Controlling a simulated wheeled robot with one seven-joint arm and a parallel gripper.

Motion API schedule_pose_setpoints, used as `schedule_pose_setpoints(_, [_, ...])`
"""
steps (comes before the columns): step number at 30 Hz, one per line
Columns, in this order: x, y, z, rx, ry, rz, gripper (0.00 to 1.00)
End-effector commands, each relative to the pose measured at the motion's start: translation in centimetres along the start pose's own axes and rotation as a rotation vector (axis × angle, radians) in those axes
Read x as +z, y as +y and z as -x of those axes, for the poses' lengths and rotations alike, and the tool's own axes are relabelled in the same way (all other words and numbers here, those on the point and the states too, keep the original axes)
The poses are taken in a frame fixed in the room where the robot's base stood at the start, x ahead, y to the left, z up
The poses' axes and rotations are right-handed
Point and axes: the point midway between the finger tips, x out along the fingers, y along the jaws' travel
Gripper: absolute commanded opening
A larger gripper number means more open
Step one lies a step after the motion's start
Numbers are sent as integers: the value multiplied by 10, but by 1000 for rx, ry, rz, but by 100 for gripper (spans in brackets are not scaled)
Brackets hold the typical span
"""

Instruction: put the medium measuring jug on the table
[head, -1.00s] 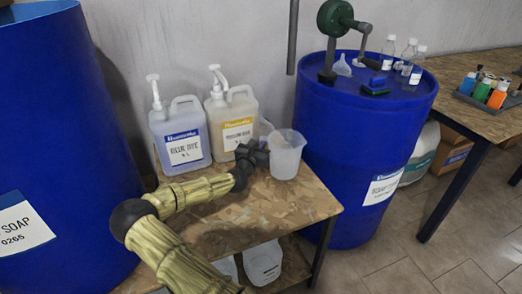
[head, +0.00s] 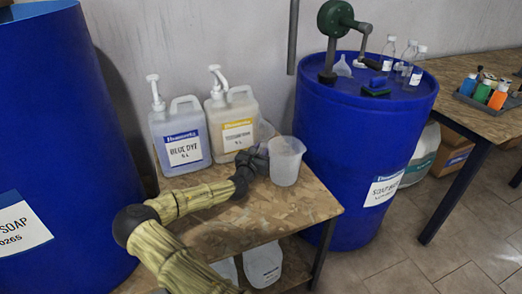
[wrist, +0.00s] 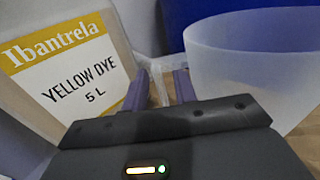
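The measuring jug (head: 286,163) is translucent, whitish and upright over the right part of the wooden table (head: 295,208). Its base is at or just above the tabletop; I cannot tell whether it touches. My gripper (head: 258,156) is at the jug's left side, low over the table. In the wrist view the jug (wrist: 255,70) fills the right. The two purple fingers (wrist: 160,90) stand close together around a narrow translucent strip, which looks like the jug's handle. In the head view, my wrist partly hides the fingers.
The blue dye (head: 184,135) and yellow dye (head: 234,120) pump bottles stand at the back of the table, close behind my gripper. A blue drum (head: 365,130) stands just right of the table. Other translucent containers (head: 263,265) are on the lower shelf. The table's front right is clear.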

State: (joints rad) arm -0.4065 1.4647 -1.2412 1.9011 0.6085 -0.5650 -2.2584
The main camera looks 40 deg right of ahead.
Motion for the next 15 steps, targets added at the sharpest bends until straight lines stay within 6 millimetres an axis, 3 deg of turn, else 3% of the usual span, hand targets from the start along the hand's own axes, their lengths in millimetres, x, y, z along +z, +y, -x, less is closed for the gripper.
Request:
schedule_pose_setpoints(5, [3,1,10,2,1,1,28])
schedule_pose_setpoints(15, [3,1,70,3,0,4,28])
